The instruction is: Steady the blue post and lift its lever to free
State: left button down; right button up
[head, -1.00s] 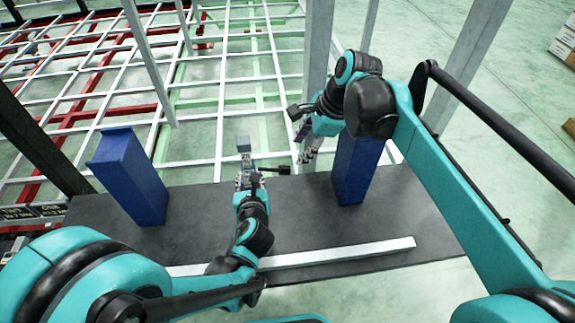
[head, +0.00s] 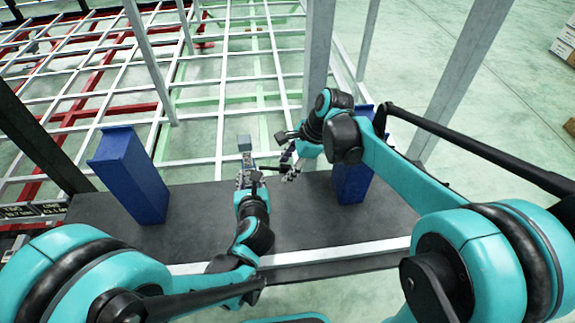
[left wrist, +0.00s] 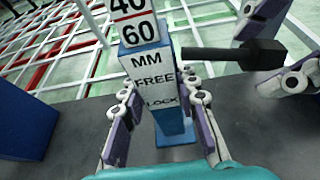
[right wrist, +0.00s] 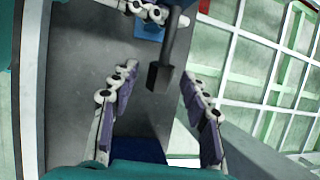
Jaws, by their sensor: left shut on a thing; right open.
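The blue post (left wrist: 170,125) stands upright in the left wrist view, with a number scale on top and the words MM, FREE and LOCK on its face. My left gripper (left wrist: 162,112) is shut on it, one finger on each side. The dark lever (left wrist: 225,54) sticks out to the right from the post, ending in a thick block. In the right wrist view the lever's end (right wrist: 160,77) lies in the gap between the fingers of my open right gripper (right wrist: 160,80); contact cannot be made out. In the head view my right gripper (head: 289,165) is just right of the post.
Two larger dark blue blocks stand on the dark table (head: 305,215), one at left (head: 130,175) and one at right (head: 352,182), partly behind my right arm. A pale rail (head: 330,255) runs along the near edge. A white and red frame (head: 215,110) fills the back.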

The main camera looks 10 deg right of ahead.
aim_at(283, 167)
jog(key=shift+c, duration=0.2)
grip_shut()
jog(key=shift+r+h, duration=0.1)
jog(key=shift+h, duration=0.2)
jog(key=r+h, duration=0.1)
jog(key=h, duration=0.1)
jog(key=shift+a+r+h, duration=0.25)
jog(key=shift+r+h, duration=0.05)
jog(key=shift+r, duration=0.05)
jog(key=r+h, duration=0.1)
jog(key=h, duration=0.1)
jog(key=shift+a+r+n+h, duration=0.3)
jog(key=shift+a+r, duration=0.05)
jog(key=shift+a+r+h, duration=0.45)
jog(key=shift+r+h, duration=0.2)
jog(key=shift+h, duration=0.5)
jog(key=shift+a+r+h, duration=0.45)
jog(key=shift+r+h, duration=0.2)
jog(key=shift+h, duration=0.5)
